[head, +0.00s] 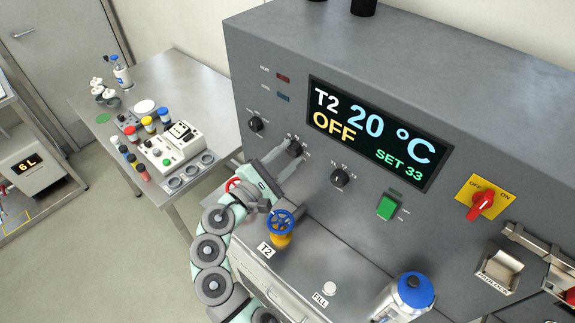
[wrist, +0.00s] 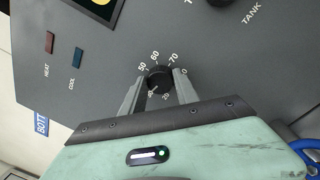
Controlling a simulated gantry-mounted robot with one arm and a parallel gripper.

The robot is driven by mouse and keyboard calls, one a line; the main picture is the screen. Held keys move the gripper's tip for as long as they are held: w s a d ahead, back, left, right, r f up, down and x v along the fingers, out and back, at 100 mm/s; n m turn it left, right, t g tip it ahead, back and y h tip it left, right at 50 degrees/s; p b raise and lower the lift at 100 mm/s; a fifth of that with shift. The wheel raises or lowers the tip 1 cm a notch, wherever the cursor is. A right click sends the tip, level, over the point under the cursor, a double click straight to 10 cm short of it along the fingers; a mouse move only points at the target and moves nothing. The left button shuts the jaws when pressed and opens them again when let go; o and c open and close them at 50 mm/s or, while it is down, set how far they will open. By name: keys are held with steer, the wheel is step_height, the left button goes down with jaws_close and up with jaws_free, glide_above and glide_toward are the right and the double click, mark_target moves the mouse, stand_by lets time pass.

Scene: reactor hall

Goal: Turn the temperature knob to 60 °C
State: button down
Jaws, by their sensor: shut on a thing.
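The temperature knob (head: 294,149) is a small black dial on the grey panel, with numbers around it. In the wrist view the knob (wrist: 158,77) sits between the two fingers, and marks such as 50, 60 and 70 are readable on its far side. My gripper (head: 289,156) is shut on the knob; its fingers also show in the wrist view (wrist: 157,88). The exact pointer direction is hard to tell. The display (head: 372,138) reads T2, 20 °C, OFF and SET 33.
Another black knob (head: 256,124) is to the left and a tank knob (head: 340,177) to the right. A green switch (head: 387,207) and a red rotary switch (head: 481,204) are farther right. A blue valve wheel (head: 281,222) stands below, close to my arm.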

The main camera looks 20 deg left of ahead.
steer(key=m+b, duration=0.3)
steer(key=f+m+b, duration=0.1)
steer(key=m+b, duration=0.2)
steer(key=b, duration=0.1)
steer(key=shift+h, duration=0.4)
steer(key=m+b, duration=0.6)
steer(key=b, duration=0.2)
steer(key=shift+a+m+h, duration=0.1)
steer(key=shift+m+h, duration=0.2)
steer(key=shift+m, duration=0.1)
steer(key=m+g+b, duration=0.1)
steer(key=m+b, duration=0.5)
steer(key=b, duration=0.1)
steer(key=shift+m, duration=0.3)
steer(key=m+b, duration=0.2)
steer(key=shift+a+m, duration=0.1)
steer(key=shift+m, duration=0.3)
steer(key=shift+w+r+m+g+h+b, duration=0.1)
steer(key=shift+m+g+h+b, duration=0.05)
steer(key=shift+m+b, duration=0.6)
steer(key=shift+r+m+g+h+b, duration=0.1)
steer(key=shift+m+g+h+b, duration=0.05)
steer(key=shift+m+b, duration=0.6)
steer(key=shift+r+m, duration=0.1)
steer(key=shift+m, duration=0.3)
steer(key=c, duration=0.9)
jaws_free()
